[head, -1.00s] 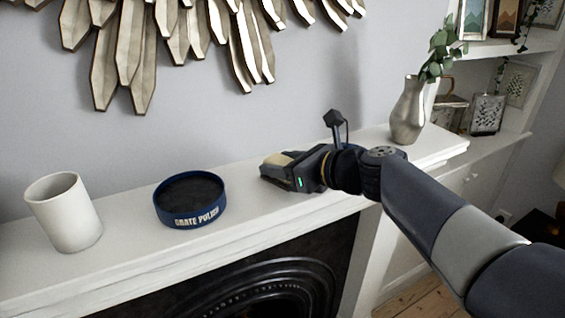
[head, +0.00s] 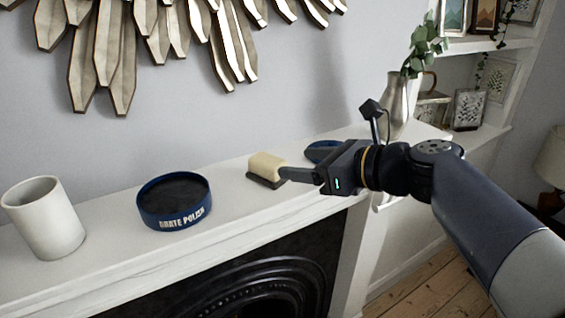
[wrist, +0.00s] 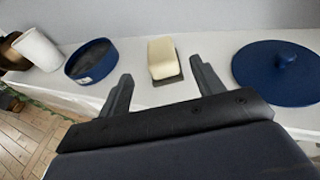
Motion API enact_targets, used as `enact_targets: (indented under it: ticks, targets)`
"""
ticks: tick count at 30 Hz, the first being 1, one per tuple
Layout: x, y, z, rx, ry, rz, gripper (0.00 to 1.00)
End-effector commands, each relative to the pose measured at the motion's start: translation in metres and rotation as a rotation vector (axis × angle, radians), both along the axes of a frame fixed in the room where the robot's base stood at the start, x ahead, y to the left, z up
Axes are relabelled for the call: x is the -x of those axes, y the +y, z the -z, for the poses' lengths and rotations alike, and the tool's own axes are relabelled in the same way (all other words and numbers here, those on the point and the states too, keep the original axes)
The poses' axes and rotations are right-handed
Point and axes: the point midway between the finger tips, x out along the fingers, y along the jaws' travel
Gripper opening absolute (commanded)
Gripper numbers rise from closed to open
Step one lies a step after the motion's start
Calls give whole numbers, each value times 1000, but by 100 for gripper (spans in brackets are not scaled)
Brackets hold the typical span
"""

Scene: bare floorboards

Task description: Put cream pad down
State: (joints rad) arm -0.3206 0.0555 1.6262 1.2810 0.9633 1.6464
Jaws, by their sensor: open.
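The cream pad (head: 266,166), a cream block on a dark base, rests on the white mantel shelf. In the wrist view the pad (wrist: 162,57) lies just beyond and between my fingertips, apart from both. My gripper (head: 284,172) is open and empty, to the right of the pad in the head view. In the wrist view my gripper (wrist: 160,76) shows its two fingers spread wide.
An open blue grate polish tin (head: 174,203) and a white cup (head: 43,217) stand left on the mantel (head: 110,259). A blue knobbed lid (wrist: 290,75) lies right of the pad. A silver vase (head: 400,103) stands farther right.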

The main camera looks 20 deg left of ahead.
Motion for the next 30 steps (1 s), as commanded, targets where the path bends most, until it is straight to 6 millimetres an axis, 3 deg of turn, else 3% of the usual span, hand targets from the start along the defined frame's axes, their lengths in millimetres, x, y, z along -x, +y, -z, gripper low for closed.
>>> enact_targets:
  ticks: [7, 19, 25, 30]
  targets:
    - [6, -24, -8, -1, -2, 2, 63]
    - [7, -25, -8, 0, 0, -1, 63]
    - [4, -12, -4, -1, 2, -4, 63]
    - [-3, 14, 4, 1, 3, -4, 63]
